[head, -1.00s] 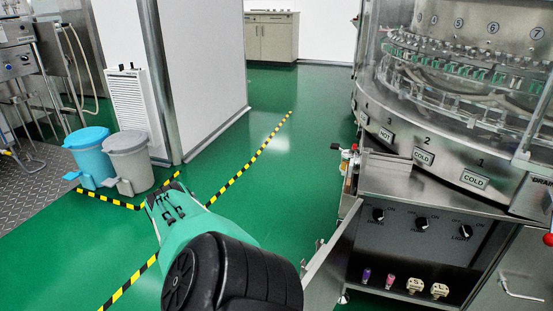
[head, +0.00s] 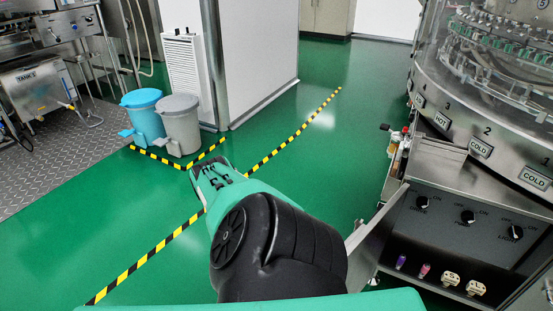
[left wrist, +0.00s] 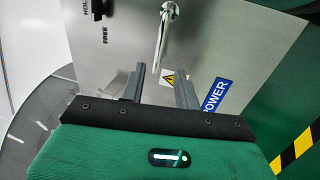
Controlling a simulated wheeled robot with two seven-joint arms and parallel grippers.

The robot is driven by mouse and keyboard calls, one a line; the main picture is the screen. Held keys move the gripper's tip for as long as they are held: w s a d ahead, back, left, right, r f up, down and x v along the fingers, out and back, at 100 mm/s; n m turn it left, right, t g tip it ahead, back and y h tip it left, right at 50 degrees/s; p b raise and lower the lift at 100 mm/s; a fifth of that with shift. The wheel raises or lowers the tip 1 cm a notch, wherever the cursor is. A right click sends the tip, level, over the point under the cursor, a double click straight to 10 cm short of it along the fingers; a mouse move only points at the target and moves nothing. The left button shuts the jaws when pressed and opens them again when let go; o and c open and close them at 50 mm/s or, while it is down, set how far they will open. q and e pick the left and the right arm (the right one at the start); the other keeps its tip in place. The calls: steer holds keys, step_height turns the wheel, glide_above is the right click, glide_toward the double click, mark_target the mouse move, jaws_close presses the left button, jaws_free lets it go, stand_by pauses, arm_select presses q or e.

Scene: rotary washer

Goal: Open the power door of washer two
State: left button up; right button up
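The power door (head: 376,238) is a thin grey metal panel standing swung out at the left side of the washer's control box. The box front behind it shows knobs and switch fittings. In the left wrist view, a grey panel face (left wrist: 235,45) carries a blue POWER label, a yellow warning sign, a metal handle (left wrist: 166,30) and the word FREE. My left gripper (left wrist: 162,73) has its two fingers apart, one to either side of the handle's lower end. I cannot tell the depth between them. In the head view my arm hides that gripper. My right gripper is not in view.
The round washer (head: 480,145) with numbered stations fills the right. A blue bin (head: 143,112) and a grey bin (head: 180,122) stand beside a white wall block (head: 252,60). Yellow-black tape (head: 155,252) crosses the open green floor (head: 90,220).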

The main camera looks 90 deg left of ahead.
arm_select(q)
steer(key=shift+v, duration=1.45)
